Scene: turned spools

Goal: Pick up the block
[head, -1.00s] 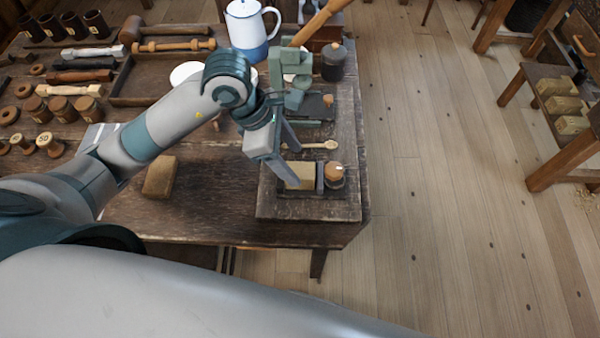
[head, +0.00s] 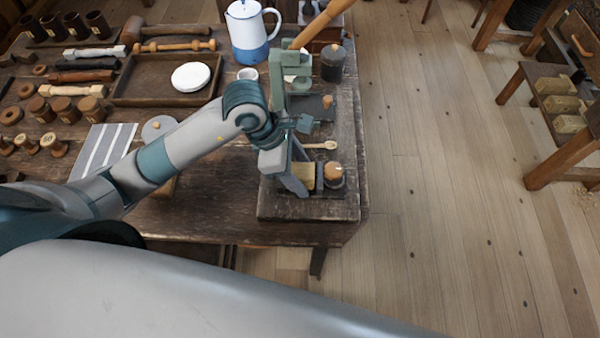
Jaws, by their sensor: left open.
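A tan block (head: 307,174) lies on a dark board (head: 330,210) at the right end of the workbench, with a dark upright plate along its right side. My left gripper (head: 297,176) is open just above the block's left part. Its nearer finger covers the block's left end, and I cannot tell whether the fingers touch it. A second, brown block (head: 168,188) lies on the bench to the left, mostly hidden behind my left arm. My right gripper is not in view.
A dark pot with a round wooden knob (head: 333,173) stands right beside the tan block. A wooden spoon (head: 320,145) and a green press-like frame (head: 278,75) are behind it. A white-blue jug (head: 247,32) stands farther back. The bench's front strip is clear.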

